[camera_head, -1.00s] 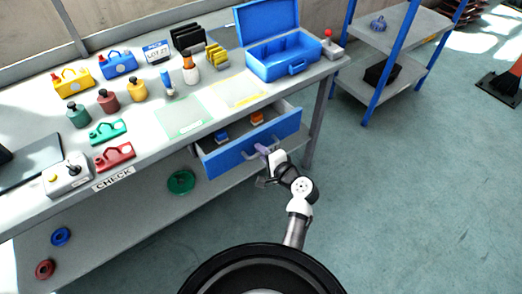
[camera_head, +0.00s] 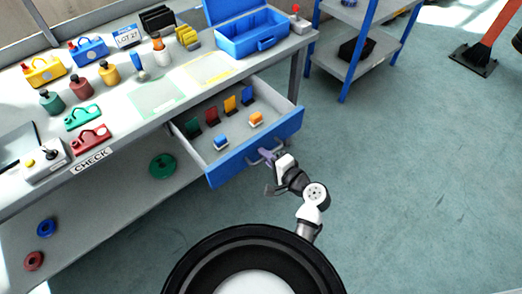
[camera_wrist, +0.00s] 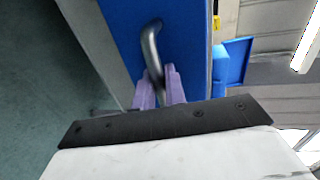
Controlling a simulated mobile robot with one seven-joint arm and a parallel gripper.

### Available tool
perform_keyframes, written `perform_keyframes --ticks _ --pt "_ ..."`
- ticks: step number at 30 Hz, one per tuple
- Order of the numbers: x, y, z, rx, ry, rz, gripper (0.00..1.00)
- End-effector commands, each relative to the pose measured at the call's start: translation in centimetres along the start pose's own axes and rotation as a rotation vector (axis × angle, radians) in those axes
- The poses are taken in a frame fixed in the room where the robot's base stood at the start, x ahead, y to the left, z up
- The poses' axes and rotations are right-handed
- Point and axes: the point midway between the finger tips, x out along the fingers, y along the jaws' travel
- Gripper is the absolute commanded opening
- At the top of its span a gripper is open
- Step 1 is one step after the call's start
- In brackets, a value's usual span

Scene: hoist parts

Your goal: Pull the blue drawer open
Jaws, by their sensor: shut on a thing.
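The blue drawer (camera_head: 228,166) stands well out from the workbench in the head view, with its grey inside showing. Its blue front also fills the upper middle of the wrist view (camera_wrist: 186,50). The curved grey handle (camera_wrist: 149,45) is on that front. My gripper (camera_head: 266,156) is at the handle, and its purple fingers (camera_wrist: 159,88) are shut on the lower part of the handle in the wrist view.
The drawer holds several upright coloured pieces (camera_head: 212,118) and two small blocks (camera_head: 256,119). The workbench top (camera_head: 120,118) carries bottles, padlock-like parts and an open blue box (camera_head: 250,47). A blue-legged shelf (camera_head: 352,60) stands at the right.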

Motion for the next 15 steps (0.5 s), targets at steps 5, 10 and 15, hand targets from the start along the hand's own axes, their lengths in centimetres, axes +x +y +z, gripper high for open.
perform_keyframes --ticks 5,10,15 --pt "-0.33 0.00 -0.05 -0.001 0.001 -0.001 0.00" --pt "-0.32 0.00 -0.06 -0.001 0.001 -0.001 0.00" --pt "-0.30 0.00 -0.06 -0.001 0.001 -0.001 0.17"
